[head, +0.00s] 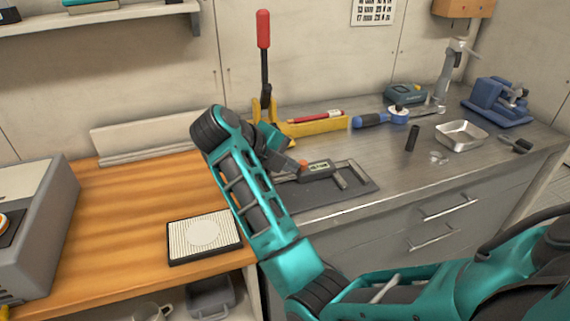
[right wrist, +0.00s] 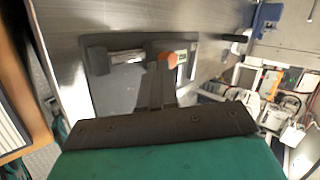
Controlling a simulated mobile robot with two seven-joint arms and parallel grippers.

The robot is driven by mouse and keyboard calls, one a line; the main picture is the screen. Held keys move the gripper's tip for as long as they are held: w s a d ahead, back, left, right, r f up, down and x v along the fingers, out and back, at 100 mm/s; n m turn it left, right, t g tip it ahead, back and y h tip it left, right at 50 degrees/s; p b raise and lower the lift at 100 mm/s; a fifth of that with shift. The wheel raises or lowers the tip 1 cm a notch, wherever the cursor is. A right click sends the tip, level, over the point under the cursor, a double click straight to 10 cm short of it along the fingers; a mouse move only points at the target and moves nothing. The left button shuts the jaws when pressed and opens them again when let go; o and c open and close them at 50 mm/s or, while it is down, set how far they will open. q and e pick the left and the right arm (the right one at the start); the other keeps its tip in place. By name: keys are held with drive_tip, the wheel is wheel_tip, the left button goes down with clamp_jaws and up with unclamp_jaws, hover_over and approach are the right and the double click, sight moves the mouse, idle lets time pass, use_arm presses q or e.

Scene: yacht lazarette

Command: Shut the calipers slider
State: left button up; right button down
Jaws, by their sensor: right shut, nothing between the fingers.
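The calipers (head: 322,168) lie on a dark mat (head: 325,193) on the metal counter. Their slider carries a small display and an orange part (head: 303,163) at its left end. The jaws (head: 358,173) at the right end appear to stand apart with a gap. In the right wrist view, the orange part (right wrist: 168,58) is at the tips of my right gripper (right wrist: 160,72), whose fingers are together and empty. I cannot tell whether they touch it. In the head view, my right gripper (head: 289,166) is partly hidden by its wrist. My left gripper is not in view.
Behind the calipers stand a yellow tool (head: 318,127) and a red-handled lever (head: 263,60). A metal tray (head: 461,135) and a blue vise (head: 497,102) are at the right. A ribbed pad (head: 180,245) lies on the wooden top.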

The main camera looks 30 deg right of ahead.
sight(321, 165)
idle(0.3)
drive_tip(key=d, duration=0.2)
drive_tip(key=s+d+p, duration=0.1)
drive_tip(key=d, duration=0.1)
drive_tip(key=shift+s+d, duration=0.1)
drive_tip(key=shift+d, duration=0.3)
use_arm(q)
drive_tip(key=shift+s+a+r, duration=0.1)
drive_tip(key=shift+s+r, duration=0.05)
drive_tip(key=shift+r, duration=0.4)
use_arm(e)
drive_tip(key=shift+a, duration=0.15)
